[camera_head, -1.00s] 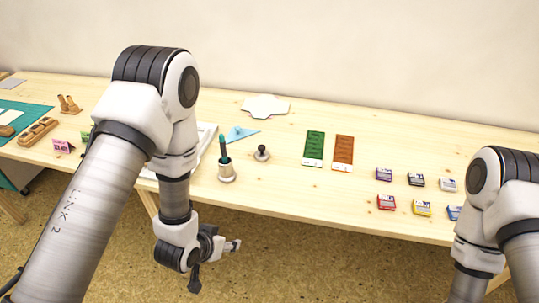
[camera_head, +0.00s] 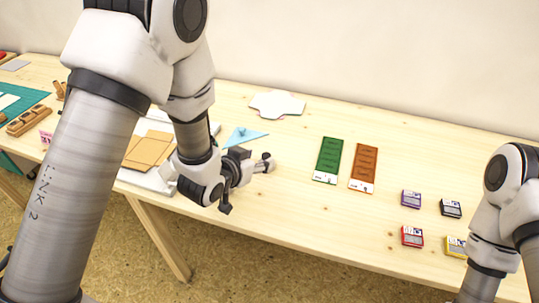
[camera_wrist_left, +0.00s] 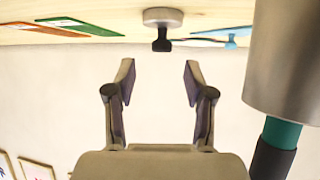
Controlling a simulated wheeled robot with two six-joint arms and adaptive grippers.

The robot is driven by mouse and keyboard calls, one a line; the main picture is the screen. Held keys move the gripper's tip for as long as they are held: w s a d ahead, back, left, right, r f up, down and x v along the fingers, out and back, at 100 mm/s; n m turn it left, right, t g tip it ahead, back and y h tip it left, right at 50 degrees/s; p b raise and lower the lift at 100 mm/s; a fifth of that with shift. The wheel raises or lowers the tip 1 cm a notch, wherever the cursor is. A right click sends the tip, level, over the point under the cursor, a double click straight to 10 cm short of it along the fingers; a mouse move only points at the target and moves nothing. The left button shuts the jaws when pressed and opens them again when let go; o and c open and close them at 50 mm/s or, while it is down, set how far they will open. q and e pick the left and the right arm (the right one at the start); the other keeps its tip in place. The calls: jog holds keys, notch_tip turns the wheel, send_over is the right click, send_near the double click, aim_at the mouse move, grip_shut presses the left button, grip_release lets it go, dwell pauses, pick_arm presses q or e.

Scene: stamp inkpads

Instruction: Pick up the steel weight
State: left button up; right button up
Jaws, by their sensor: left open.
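The steel weight (camera_wrist_left: 162,17), a squat round base with a dark knob, stands on the table in the left wrist view, which shows the scene upside down. It lies ahead of the fingertips, roughly in line with the gap between them. My left gripper (camera_wrist_left: 160,75) is open and empty, apart from the weight. In the head view, my left gripper (camera_head: 262,166) is low over the table at the weight's place, and I cannot separate the weight clearly from the fingers there. My right gripper is out of view; only its arm shows at the right.
A blue triangle (camera_head: 243,136) lies behind the gripper.

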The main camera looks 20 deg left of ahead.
aim_at(266, 155)
pick_arm(q)
jog(key=x, duration=0.6)
jog(key=shift+w+a+f, duration=0.1)
jog(key=shift+w+f, duration=0.05)
grip_shut()
